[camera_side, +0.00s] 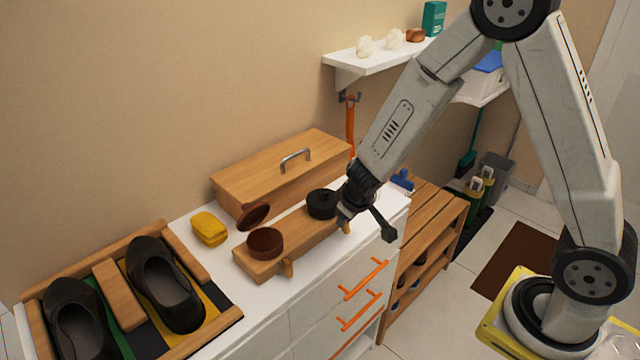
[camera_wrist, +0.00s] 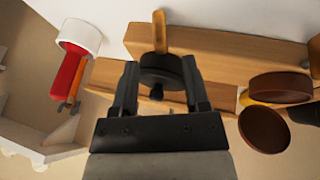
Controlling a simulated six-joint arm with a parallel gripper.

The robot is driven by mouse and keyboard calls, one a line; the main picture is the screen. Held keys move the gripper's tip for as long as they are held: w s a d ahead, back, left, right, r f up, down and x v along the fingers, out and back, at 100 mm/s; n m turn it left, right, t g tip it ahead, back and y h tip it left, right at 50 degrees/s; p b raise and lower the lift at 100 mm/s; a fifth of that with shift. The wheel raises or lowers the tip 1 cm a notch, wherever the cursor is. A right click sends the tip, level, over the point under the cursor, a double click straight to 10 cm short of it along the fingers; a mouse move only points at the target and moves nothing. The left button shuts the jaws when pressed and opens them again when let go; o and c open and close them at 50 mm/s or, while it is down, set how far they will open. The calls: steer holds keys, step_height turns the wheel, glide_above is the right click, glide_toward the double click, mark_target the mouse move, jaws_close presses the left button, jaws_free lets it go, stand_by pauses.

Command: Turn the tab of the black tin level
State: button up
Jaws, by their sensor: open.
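The black tin (camera_side: 321,203) is a low round tin on the right part of a wooden stand (camera_side: 262,268). My gripper (camera_side: 344,210) is just right of it and partly covers that side. In the wrist view the tin (camera_wrist: 165,68) shows between the two fingers of my gripper (camera_wrist: 160,80). The fingers are apart and I see no grip on the tin. A small dark tab (camera_wrist: 156,92) sticks out from the tin toward the gripper. Its exact tilt is hard to tell.
A brown tin (camera_side: 265,244) and its brown lid (camera_side: 253,215) are left of the black tin. A wooden box (camera_side: 270,175) stands behind. A yellow sponge (camera_side: 209,229) and a shoe tray (camera_side: 222,322) are left. A wooden peg (camera_wrist: 159,32) shows close to the tin.

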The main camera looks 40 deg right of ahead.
mark_target(344, 232)
steer(key=shift+x, duration=3.05)
jaws_close()
